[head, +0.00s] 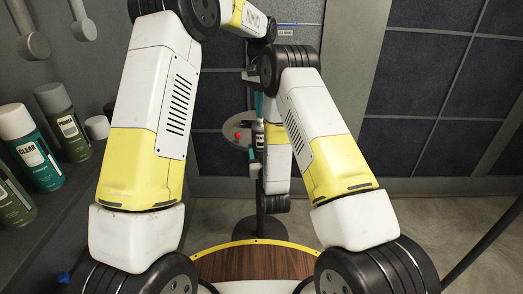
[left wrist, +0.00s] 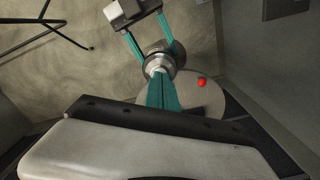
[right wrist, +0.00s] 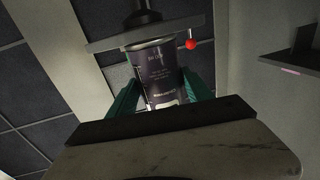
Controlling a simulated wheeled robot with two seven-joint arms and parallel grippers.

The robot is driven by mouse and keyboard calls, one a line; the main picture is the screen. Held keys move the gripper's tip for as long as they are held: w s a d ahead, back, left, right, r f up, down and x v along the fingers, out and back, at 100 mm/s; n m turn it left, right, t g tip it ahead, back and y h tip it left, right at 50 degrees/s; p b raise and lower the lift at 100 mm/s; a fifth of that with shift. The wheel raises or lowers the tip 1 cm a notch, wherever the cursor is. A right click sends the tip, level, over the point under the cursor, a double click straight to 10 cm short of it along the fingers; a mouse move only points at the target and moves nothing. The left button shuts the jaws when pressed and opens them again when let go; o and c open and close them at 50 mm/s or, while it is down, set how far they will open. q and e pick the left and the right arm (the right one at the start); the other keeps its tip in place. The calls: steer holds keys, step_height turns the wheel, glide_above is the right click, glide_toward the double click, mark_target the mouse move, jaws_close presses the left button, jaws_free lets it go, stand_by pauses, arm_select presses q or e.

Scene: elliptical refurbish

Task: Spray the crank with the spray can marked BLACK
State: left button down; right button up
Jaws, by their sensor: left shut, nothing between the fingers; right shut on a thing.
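A dark can (right wrist: 158,75) with a silver rim is between the teal fingers of my right gripper (right wrist: 162,84), which is shut on it. Its label is too small and dim to read. It is at a grey round plate on a stand (head: 234,128). A red ball on a short stem (right wrist: 191,43) rises from this plate (left wrist: 208,97). My left gripper (left wrist: 162,82) is shut and empty, its tips at the can's silver top end (left wrist: 160,62); I cannot tell if they touch. No crank shows clearly, apart from possibly the red-ball part.
A shelf at left holds a teal can marked CLEAR (head: 38,160), a green can marked PRIMER (head: 68,130) and another green can (head: 12,203). Grey panelled walls stand behind. A wooden-topped surface with a yellow edge (head: 255,262) is low in front. Floor shows at right.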

steer(key=shift+r, duration=0.2)
arm_select(q)
steer(key=shift+r, duration=2.45)
arm_select(e)
steer(key=shift+f, duration=0.1)
arm_select(q)
step_height(320, 180, up, 12)
